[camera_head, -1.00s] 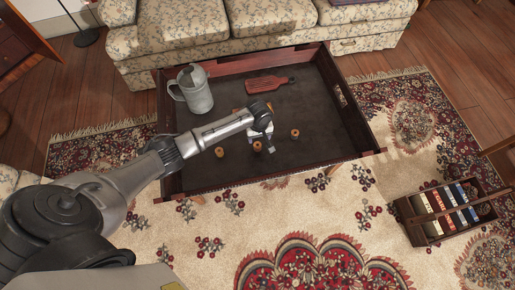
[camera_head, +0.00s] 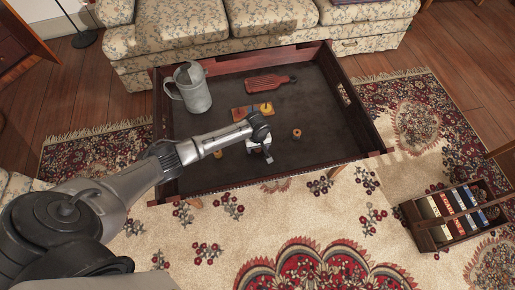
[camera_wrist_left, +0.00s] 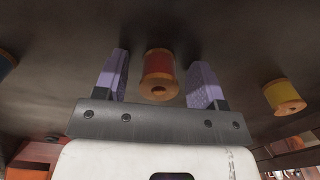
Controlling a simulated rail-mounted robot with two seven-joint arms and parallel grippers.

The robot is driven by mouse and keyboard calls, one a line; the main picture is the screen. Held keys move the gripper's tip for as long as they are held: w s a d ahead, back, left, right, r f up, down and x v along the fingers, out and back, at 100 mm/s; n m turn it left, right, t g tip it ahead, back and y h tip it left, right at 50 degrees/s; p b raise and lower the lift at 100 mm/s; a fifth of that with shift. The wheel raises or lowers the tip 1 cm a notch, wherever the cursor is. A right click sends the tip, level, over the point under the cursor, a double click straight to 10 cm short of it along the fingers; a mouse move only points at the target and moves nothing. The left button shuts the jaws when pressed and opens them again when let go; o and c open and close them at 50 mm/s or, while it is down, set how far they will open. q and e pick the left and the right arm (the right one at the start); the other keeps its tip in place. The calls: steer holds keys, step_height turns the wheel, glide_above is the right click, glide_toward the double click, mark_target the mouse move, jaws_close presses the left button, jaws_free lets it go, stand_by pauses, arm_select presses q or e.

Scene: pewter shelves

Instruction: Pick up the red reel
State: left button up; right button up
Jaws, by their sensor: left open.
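The red reel (camera_wrist_left: 159,66) has pale wooden ends and stands on the dark tray floor in the left wrist view. It lies between the two purple-padded fingers of my left gripper (camera_wrist_left: 160,62), which are apart with gaps on both sides. In the head view my left gripper (camera_head: 264,158) is low over the tray, and the red reel is hidden there behind it. My right gripper is not in view.
A yellow reel (camera_wrist_left: 283,97) stands to the right and a blue reel (camera_wrist_left: 5,64) to the left. The tray (camera_head: 345,115) has raised walls.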

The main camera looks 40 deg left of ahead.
arm_select(q)
steer(key=shift+r, duration=0.1)
steer(key=shift+c, duration=0.3)
steer(key=c, duration=0.9)
steer(key=shift+c, duration=0.2)
